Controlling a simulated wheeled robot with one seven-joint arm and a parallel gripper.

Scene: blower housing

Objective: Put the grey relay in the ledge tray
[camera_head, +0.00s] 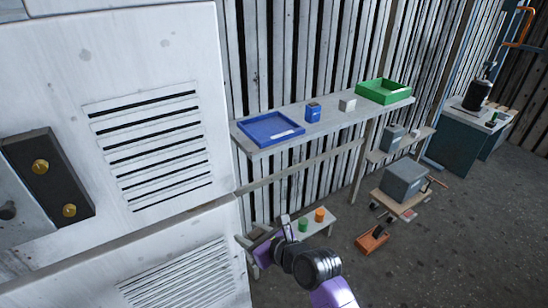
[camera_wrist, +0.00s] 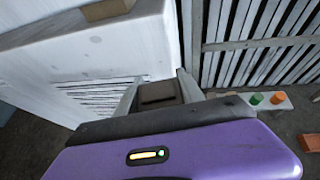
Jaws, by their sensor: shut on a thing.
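My gripper (camera_wrist: 158,88) is shut on a dark grey-brown block (camera_wrist: 158,93), seen between its fingers in the wrist view. I cannot tell for certain that this block is the grey relay. In the head view my gripper (camera_head: 284,221) is low, beside the white housing and below the ledge (camera_head: 330,122). A blue tray (camera_head: 270,141) is on the left part of the ledge, with a pale strip on its front edge. A green tray (camera_head: 384,98) is at the right end.
A blue block (camera_head: 313,112) and a pale grey block (camera_head: 347,104) stand between the trays. The white housing (camera_head: 150,110) fills the left. A low bench holds a green cylinder (camera_head: 303,225) and an orange cylinder (camera_head: 319,214). A grey box (camera_head: 403,181) stands at the right.

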